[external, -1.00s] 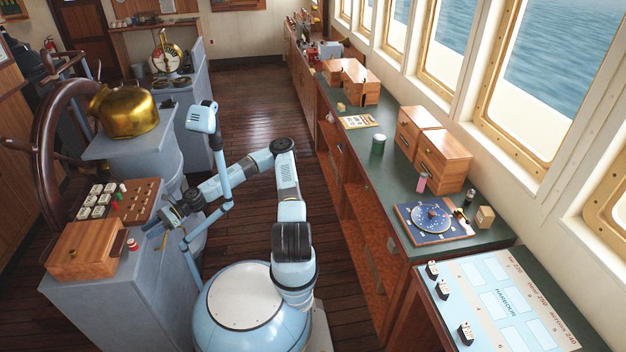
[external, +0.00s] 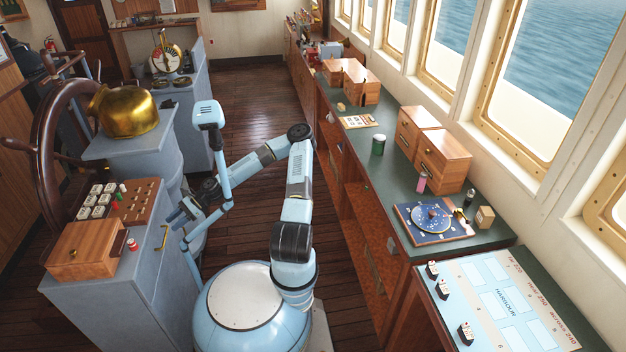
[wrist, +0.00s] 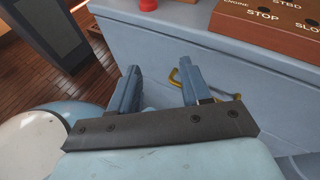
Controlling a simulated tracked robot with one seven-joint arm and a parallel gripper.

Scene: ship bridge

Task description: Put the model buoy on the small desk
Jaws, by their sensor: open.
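A small red object (external: 132,244), which may be the model buoy, stands on the grey console top near its edge. Its red lower part also shows at the top edge of the wrist view (wrist: 148,4). My gripper (external: 176,213) is open and empty beside the console's side face, apart from the red object. In the wrist view my gripper (wrist: 160,72) has its two blue fingers spread, pointing at the grey side face. I cannot tell for sure which surface is the small desk; a wooden desk (external: 125,30) stands at the far back.
The grey console (external: 115,300) carries a wooden box (external: 88,250) and a brown button board (external: 133,207). A brass handle (external: 164,237) juts from its side, close to my right finger in the wrist view (wrist: 181,76). A long green-topped counter (external: 400,185) runs along the windows. Open floor lies between.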

